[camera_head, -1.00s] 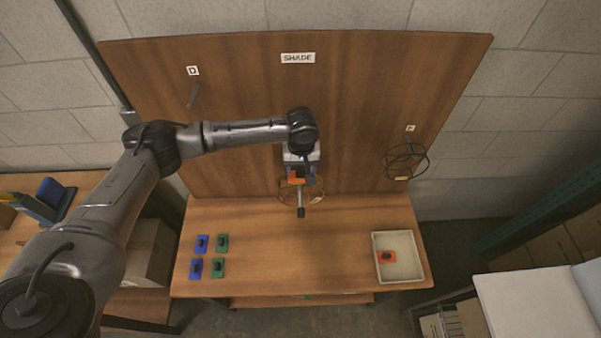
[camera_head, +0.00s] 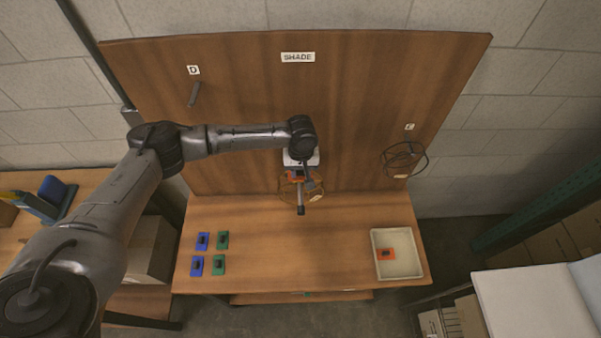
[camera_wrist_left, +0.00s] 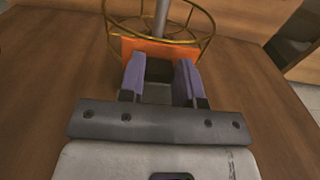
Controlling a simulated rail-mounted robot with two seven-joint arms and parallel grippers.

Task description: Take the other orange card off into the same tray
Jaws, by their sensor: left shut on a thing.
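An orange card (camera_head: 296,175) is at the lamp frame in front of the upright board, partly hidden by my left gripper (camera_head: 302,170). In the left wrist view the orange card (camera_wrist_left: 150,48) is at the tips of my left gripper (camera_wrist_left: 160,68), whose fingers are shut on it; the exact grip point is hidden. Behind it stands a brass wire frame (camera_wrist_left: 205,40) with a grey rod (camera_wrist_left: 162,18). The other orange card (camera_head: 385,254), with a dark knob, lies in the pale tray (camera_head: 410,273) at the table's right. My right gripper is not in view.
Two blue cards (camera_head: 197,265) and two green cards (camera_head: 219,264) with dark knobs lie at the table's left. A dark wire shade (camera_head: 404,158) hangs on the board (camera_head: 240,110) at right. The table between cards and tray is clear.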

